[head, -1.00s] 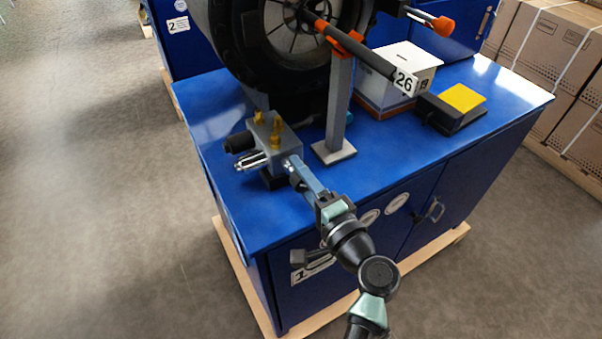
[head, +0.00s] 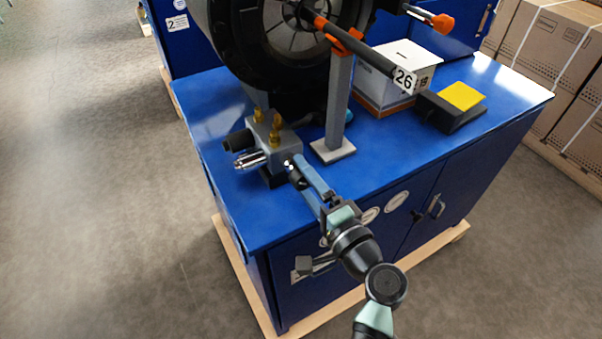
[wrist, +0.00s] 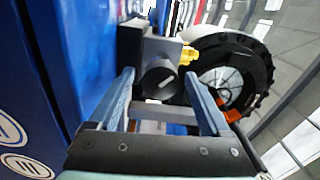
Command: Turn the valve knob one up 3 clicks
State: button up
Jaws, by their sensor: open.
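The grey valve block (head: 266,150) with brass fittings (head: 267,124) sits at the front left corner of the blue bench. A round dark knob (wrist: 160,80) with a pale mark on its rim faces me in the wrist view. My gripper (head: 295,170) reaches to the block's front face in the head view. In the wrist view its two blue fingers (wrist: 158,92) are spread, one on each side of the knob, with gaps visible between. The knob is mostly hidden by the fingers in the head view.
A dark cylinder (head: 237,141) and a silver one (head: 250,160) stick out of the block's left side. A grey post (head: 338,105) stands close at right. The crimper wheel (head: 285,50) is behind. A white box (head: 402,65) and yellow-topped pedal (head: 455,103) are farther right.

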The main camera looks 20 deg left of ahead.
jog(key=v, duration=1.1)
jog(key=shift+s+b, duration=0.2)
jog(key=shift+b, duration=0.15)
jog(key=shift+d, duration=0.1)
